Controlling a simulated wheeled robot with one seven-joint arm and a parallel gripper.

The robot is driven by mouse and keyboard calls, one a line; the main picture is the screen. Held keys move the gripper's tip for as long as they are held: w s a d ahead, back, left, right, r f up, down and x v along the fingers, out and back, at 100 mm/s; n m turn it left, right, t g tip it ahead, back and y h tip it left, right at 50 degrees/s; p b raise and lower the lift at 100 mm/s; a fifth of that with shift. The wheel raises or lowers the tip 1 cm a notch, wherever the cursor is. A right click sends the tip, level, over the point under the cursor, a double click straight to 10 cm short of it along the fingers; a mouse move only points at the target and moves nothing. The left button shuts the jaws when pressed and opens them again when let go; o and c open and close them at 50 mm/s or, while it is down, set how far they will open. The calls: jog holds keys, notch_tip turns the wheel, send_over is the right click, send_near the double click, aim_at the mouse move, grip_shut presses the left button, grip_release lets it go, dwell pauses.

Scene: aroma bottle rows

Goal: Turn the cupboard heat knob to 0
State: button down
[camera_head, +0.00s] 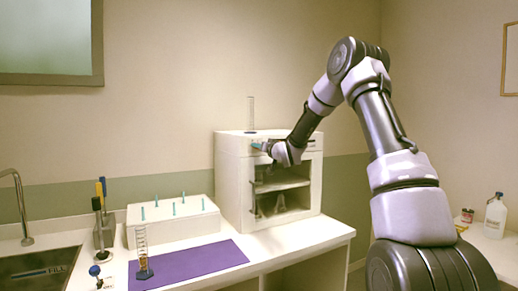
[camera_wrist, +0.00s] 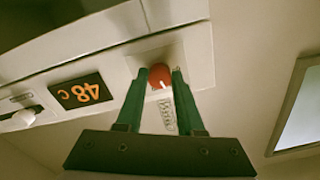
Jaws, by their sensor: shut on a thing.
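The red heat knob (camera_wrist: 160,76) is on the light front panel of the cupboard in the wrist view. My gripper (camera_wrist: 159,72) has its two green fingers on either side of the knob and is shut on it. A dark display (camera_wrist: 81,91) beside the knob reads 48 C in orange, upside down in this view. In the head view, the white cupboard (camera_head: 231,190) stands on the counter and my gripper (camera_head: 260,147) is at the top of its front. The knob is hidden there.
A glass cylinder (camera_head: 251,113) stands on top of the cupboard. A white rack (camera_head: 172,219) with several blue-green pegs is to its left. A purple mat (camera_head: 205,261) lies in front, with a measuring cylinder (camera_head: 143,252) at its left. A sink (camera_head: 40,272) is at far left.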

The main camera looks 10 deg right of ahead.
jog(key=shift+d+f+n, duration=0.1)
jog(key=shift+d+n, duration=0.05)
jog(key=shift+n, duration=7.55)
jog(key=c, duration=0.5)
grip_release()
jog(key=v, duration=1)
jog(key=shift+s+d, duration=0.1)
jog(key=shift+s, duration=0.3)
